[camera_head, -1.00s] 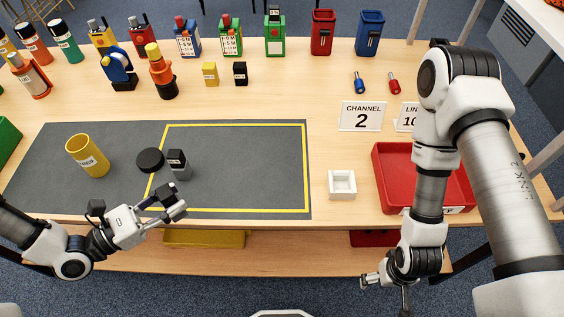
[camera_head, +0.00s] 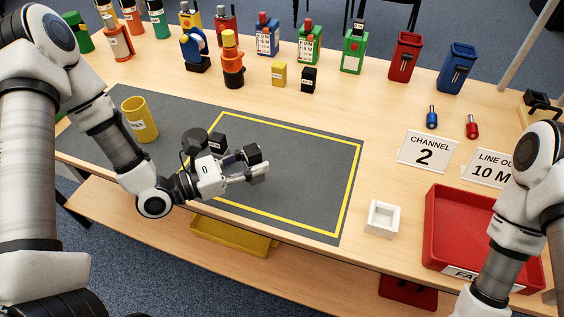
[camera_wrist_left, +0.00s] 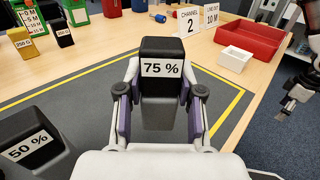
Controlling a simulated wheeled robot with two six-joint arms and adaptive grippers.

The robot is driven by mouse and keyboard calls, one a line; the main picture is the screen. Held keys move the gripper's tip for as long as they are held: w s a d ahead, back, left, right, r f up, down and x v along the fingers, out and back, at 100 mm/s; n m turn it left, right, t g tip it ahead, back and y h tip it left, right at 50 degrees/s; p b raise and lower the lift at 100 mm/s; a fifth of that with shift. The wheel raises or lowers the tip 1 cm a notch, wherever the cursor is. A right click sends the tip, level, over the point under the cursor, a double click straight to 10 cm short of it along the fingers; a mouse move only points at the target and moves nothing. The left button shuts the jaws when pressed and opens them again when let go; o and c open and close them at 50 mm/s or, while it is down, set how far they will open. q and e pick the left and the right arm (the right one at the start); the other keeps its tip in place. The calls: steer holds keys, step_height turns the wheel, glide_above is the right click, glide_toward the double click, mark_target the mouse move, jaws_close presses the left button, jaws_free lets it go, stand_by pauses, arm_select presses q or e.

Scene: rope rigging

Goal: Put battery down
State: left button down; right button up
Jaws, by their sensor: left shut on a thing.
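My left gripper (camera_head: 258,170) is shut on a battery (camera_head: 253,154) with a black top and grey body. In the left wrist view, the battery (camera_wrist_left: 162,82) stands upright between the fingers, its label reading 75 %. It is over the dark mat (camera_head: 300,205), inside the yellow outline; I cannot tell whether its base touches. A second battery (camera_head: 217,143), labelled 50 % in the wrist view (camera_wrist_left: 30,150), stands left of the gripper. My right gripper (camera_wrist_left: 290,103) shows small at the right of the wrist view; its jaw state is unclear.
A black disc (camera_head: 194,141) and a yellow cup (camera_head: 140,120) are left of the gripper. A white square dish (camera_head: 382,219) and red tray (camera_head: 450,245) stand to the right. Radios and other items line the back. The mat's right part is clear.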

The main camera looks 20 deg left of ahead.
arm_select(q)
steer(key=x, duration=0.4)
steer(key=w+a+x, duration=0.1)
steer(key=x, duration=0.2)
steer(key=shift+w+f, duration=0.1)
steer(key=shift+f, duration=0.25)
steer(key=f, duration=0.3)
steer(key=shift+w+f, duration=0.2)
steer(key=shift+f, duration=0.1)
steer(key=shift+s+f, duration=0.1)
steer(key=c, duration=0.7)
jaws_free()
steer(key=shift+c, duration=0.2)
